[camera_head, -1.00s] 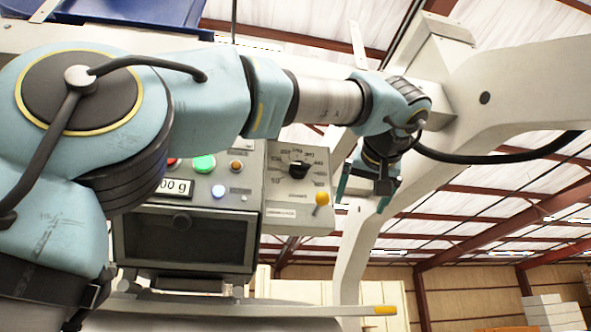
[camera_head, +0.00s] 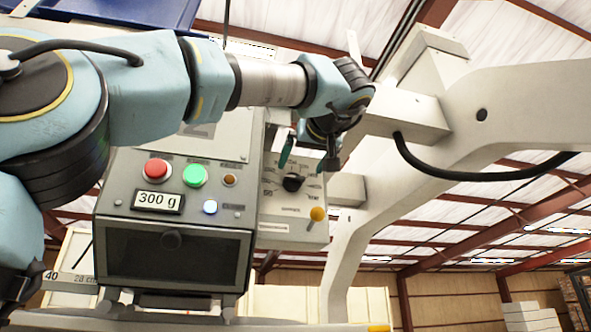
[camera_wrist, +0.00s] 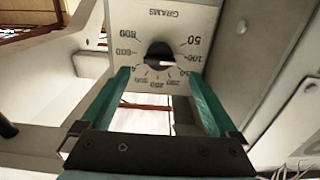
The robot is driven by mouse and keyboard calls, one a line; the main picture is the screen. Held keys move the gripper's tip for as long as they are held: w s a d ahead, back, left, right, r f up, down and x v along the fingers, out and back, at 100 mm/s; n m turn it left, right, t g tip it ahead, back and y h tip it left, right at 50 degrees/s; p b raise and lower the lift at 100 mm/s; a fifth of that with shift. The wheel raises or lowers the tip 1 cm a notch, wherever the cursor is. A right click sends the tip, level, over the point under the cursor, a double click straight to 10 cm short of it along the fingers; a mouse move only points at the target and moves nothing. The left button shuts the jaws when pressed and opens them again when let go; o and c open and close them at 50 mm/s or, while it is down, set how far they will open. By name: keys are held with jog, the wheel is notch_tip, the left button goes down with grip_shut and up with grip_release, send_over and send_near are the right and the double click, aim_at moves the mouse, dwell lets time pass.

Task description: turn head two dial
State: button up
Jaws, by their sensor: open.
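The dial (camera_head: 293,183) is a black knob on a grey panel to the right of the machine's main box. In the wrist view the dial (camera_wrist: 158,52) appears upside down, with "GRAMS" and a ring of numbers around it. Its pale pointer mark aims right, near the 100. My gripper (camera_head: 306,155) is open in front of the panel, just above the dial in the head view. In the wrist view its two green fingers (camera_wrist: 160,76) reach toward the dial, one on each side, with nothing between them. Contact with the knob is not visible.
A yellow-topped lever (camera_head: 317,214) sticks out below the dial. The main box (camera_head: 125,190) carries red, green and blue buttons and a display (camera_head: 158,202) reading "300 g". A thick beige frame arm (camera_head: 385,210) stands close to the panel's right.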

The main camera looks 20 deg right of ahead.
aim_at(296, 177)
jog(key=w, duration=0.1)
jog(key=w+p, duration=0.1)
jog(key=w, duration=0.2)
jog(key=shift+w+d+r+p, duration=0.1)
jog(key=shift+d+r+p, duration=0.05)
jog(key=shift+d+p, duration=0.2)
jog(key=shift+w, duration=0.75)
jog(key=shift+c, duration=0.2)
jog(key=c, duration=1.3)
jog(key=shift+c, duration=0.2)
